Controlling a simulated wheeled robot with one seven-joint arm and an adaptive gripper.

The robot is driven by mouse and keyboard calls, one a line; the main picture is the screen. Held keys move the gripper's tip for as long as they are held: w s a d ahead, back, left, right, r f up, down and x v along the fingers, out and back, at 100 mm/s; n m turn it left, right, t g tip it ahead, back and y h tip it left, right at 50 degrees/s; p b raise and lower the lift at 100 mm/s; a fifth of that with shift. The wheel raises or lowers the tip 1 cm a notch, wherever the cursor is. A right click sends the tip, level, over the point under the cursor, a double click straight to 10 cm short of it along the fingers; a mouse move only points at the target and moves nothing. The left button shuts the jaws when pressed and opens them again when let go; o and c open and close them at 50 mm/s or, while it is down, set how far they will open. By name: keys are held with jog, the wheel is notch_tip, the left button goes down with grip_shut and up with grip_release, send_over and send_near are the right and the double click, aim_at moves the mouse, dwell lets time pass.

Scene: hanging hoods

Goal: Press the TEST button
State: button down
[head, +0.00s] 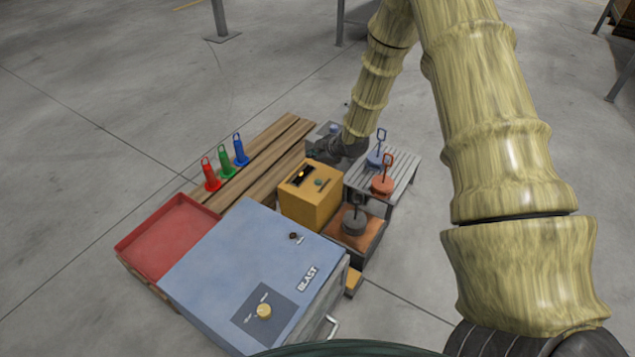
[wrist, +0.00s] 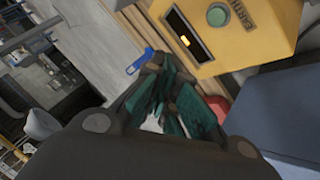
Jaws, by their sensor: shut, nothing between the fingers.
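The yellow box (head: 310,208) has a round green button (head: 318,183) and a dark window with a yellow mark on its top. The wrist view shows the same box (wrist: 240,45) and button (wrist: 217,14), with a label that seems to read EARTH. The blue BLAST cabinet (head: 225,265) has a small dark button (head: 293,236) with a tiny label I cannot read. No TEST lettering is legible. My gripper (head: 328,150) is shut and empty, just behind the yellow box. Its dark green fingers (wrist: 165,95) show beside the box in the wrist view, apart from the button.
A yellow knob (head: 264,311) sits on the cabinet. A red tray (head: 170,238) and red, green and blue hooked cones (head: 226,162) stand left. Hooked weights (head: 382,183) stand on a slatted grey stand right of the box, with a dark weight (head: 354,220) below.

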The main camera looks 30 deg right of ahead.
jog(key=b, duration=0.5)
send_over(316, 183)
notch_tip(316, 183, down, 6)
jog(key=shift+w+d+r, duration=0.1)
jog(key=shift+f, duration=1.25)
jog(key=shift+f, duration=0.15)
jog(key=shift+f, duration=0.25)
jog(key=shift+f, duration=0.35)
dwell(1.1)
jog(key=shift+r, duration=0.1)
jog(key=shift+r+p, duration=0.7)
jog(key=shift+p, duration=0.2)
jog(key=shift+r+p, duration=2.15)
jog(key=shift+r, duration=0.35)
